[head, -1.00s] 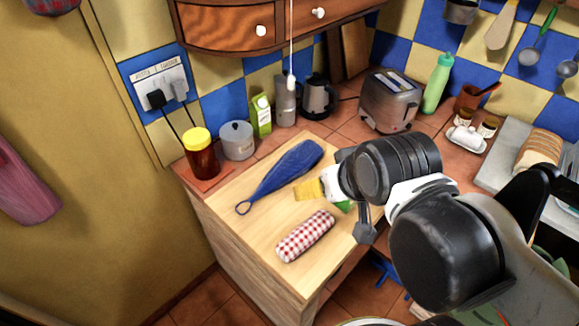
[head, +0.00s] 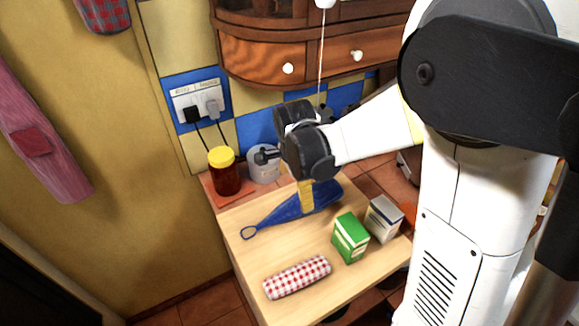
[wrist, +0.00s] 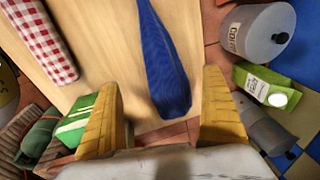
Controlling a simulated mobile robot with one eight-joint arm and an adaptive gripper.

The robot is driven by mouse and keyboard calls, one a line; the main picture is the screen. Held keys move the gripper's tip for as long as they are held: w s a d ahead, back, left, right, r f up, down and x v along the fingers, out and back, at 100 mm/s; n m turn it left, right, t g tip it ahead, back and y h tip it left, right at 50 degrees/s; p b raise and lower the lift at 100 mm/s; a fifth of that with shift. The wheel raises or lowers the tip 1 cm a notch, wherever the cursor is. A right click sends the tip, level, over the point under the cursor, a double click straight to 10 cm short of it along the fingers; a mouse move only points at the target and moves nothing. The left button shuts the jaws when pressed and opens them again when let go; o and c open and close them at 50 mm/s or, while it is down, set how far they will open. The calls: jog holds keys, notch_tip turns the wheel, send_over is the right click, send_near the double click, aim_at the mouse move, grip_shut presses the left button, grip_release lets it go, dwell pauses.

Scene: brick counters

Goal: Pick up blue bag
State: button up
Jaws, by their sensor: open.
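The blue bag (head: 277,214) is long and narrow with a loop at its left end. It lies flat on the wooden board of the counter in the head view. In the wrist view the bag (wrist: 163,55) runs down from the top edge between my two yellow fingers. My gripper (head: 306,193) is over the bag's right part in the head view, pointing down. In the wrist view my gripper (wrist: 163,112) is open, with a finger on each side of the bag. The exact height above the bag is hard to tell.
A red checkered pouch (head: 297,277), a green box (head: 350,238) and a grey-white box (head: 384,218) are on the board's near and right side. A yellow-lidded jar (head: 225,175) and a grey canister (head: 264,165) stand behind the bag. A wooden cabinet (head: 260,55) hangs above.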

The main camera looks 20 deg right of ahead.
aim_at(293, 205)
jog(key=shift+w+f, duration=0.2)
jog(key=shift+f, duration=0.3)
jog(key=shift+m, duration=0.3)
jog(key=f, duration=0.1)
jog(key=f+b, duration=0.1)
jog(key=f, duration=0.1)
jog(key=f+b, duration=0.1)
jog(key=f, duration=0.1)
jog(key=shift+w+f, duration=0.2)
jog(key=shift+w, duration=0.2)
jog(key=f+b, duration=0.1)
jog(key=f, duration=0.1)
jog(key=w+f+b, duration=0.1)
jog(key=f, duration=0.2)
jog(key=shift+f, duration=0.1)
jog(key=shift+c, duration=0.3)
jog(key=c, duration=1.3)
